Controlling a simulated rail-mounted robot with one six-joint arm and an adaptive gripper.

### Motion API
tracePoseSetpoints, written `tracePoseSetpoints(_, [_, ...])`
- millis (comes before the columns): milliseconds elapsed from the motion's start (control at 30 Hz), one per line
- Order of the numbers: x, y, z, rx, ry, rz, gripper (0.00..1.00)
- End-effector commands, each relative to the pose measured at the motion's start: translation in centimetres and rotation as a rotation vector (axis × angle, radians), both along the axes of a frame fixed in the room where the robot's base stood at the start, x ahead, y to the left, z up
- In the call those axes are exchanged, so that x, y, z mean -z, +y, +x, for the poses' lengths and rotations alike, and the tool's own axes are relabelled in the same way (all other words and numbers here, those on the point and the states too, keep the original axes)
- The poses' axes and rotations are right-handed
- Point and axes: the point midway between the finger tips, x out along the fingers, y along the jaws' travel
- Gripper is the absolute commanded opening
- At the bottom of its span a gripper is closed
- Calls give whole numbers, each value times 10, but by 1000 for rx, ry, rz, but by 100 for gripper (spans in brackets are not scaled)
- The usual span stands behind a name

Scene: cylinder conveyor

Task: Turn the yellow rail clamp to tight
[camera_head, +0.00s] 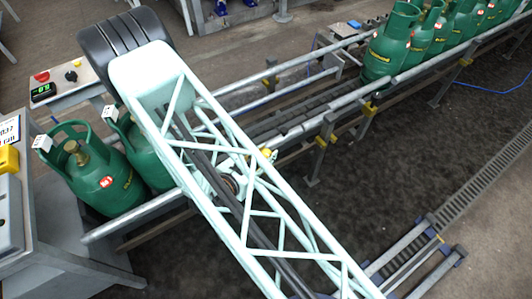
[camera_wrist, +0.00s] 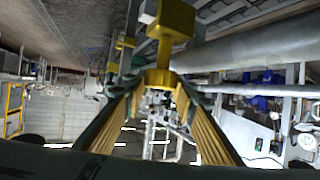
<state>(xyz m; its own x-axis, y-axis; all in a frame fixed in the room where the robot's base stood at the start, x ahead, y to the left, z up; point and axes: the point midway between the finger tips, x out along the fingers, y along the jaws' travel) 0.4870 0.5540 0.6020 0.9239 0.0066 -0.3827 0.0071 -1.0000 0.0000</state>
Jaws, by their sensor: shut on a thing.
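The yellow rail clamp (camera_wrist: 172,20) fills the upper middle of the wrist view, a block on a short stem with a round yellow collar below. My gripper (camera_wrist: 158,92) reaches up to it with a finger on each side and is shut on it. In the head view a small yellow part of the clamp (camera_head: 267,153) shows at the guide rail, beside my lattice arm. The arm hides most of my gripper there. I cannot tell from these views how tight the clamp is.
A silver guide rail (camera_wrist: 250,42) runs close beside the clamp. Green gas cylinders stand on the conveyor at the left (camera_head: 105,180) and upper right (camera_head: 385,55). Other yellow clamps (camera_head: 370,107) sit along the rails. The dark floor (camera_head: 400,170) at the right is largely clear.

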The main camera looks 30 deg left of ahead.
Motion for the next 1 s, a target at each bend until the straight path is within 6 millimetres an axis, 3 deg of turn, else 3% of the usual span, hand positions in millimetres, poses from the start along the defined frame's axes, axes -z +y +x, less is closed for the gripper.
tracePoseSetpoints(1000, [1,-2,1,-484,2,-2,15])
